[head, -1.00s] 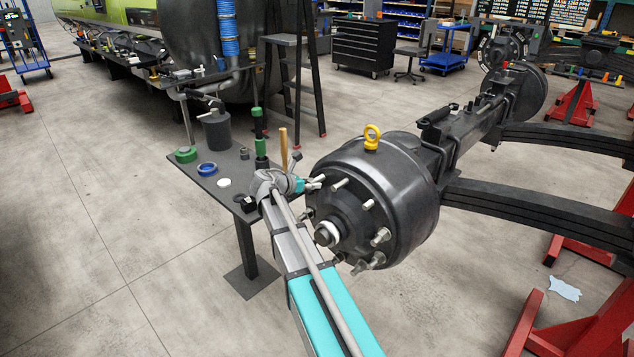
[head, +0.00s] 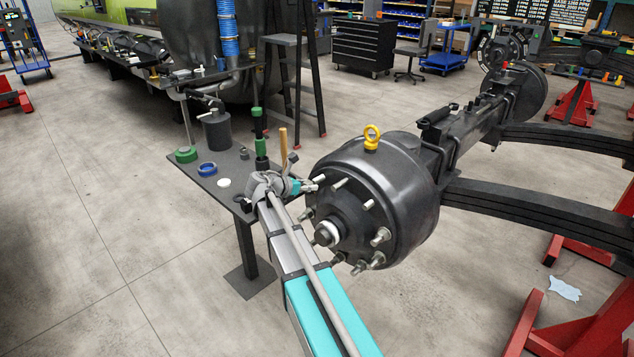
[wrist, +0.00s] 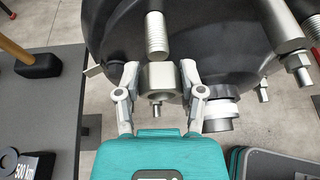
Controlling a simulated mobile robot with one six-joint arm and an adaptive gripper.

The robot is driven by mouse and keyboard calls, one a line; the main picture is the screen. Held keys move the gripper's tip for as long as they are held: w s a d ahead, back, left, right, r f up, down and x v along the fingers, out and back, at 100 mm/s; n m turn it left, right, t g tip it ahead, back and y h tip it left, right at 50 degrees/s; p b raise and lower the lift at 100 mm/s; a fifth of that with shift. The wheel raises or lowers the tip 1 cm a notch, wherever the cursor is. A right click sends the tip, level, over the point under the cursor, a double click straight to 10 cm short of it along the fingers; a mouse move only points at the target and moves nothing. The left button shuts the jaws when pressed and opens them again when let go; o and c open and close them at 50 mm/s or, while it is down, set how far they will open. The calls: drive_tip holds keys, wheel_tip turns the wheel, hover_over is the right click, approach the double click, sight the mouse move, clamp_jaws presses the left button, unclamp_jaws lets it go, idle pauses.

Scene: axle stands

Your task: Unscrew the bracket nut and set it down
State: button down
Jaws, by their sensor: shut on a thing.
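The bracket nut (wrist: 159,78) is a grey metal nut in the middle of the wrist view. My gripper (wrist: 158,76) is shut on it, with one finger on each side. A short threaded pin end (wrist: 156,108) shows at the near side of the nut; how far the nut sits on its thread cannot be told. In the head view my gripper (head: 311,185) is at the left side of the black brake drum (head: 400,190), where the nut is too small to make out.
Several wheel studs stick out near my gripper.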

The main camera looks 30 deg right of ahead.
drive_tip(key=shift+a, duration=0.1)
drive_tip(key=shift+s+a, duration=0.35)
drive_tip(key=shift+a, duration=0.55)
drive_tip(key=shift+s+a, duration=0.3)
drive_tip(key=shift+a, duration=0.6)
drive_tip(key=shift+w, duration=0.15)
drive_tip(key=w+f+g+y, duration=0.1)
drive_tip(key=w+f+y, duration=0.1)
drive_tip(key=w+y, duration=0.3)
drive_tip(key=w+a+f+g+y+p, duration=0.1)
drive_tip(key=w+f+g+y, duration=0.1)
drive_tip(key=w+y, duration=0.4)
drive_tip(key=w+a+f+g+y+p, duration=0.1)
drive_tip(key=w+f+y, duration=0.3)
drive_tip(key=w, duration=0.5)
drive_tip(key=shift+w+a+n+g+y, duration=0.1)
drive_tip(key=shift+w+n+g+y, duration=0.15)
drive_tip(key=shift+y, duration=0.35)
drive_tip(key=shift+w+a+n+g+y, duration=0.15)
drive_tip(key=shift+g+y, duration=0.2)
drive_tip(key=shift+y, duration=0.25)
drive_tip(key=shift+s+f+b, duration=0.3)
drive_tip(key=shift+f+b, duration=0.3)
drive_tip(key=shift+f, duration=0.05)
drive_tip(key=shift+f+b, duration=1.6)
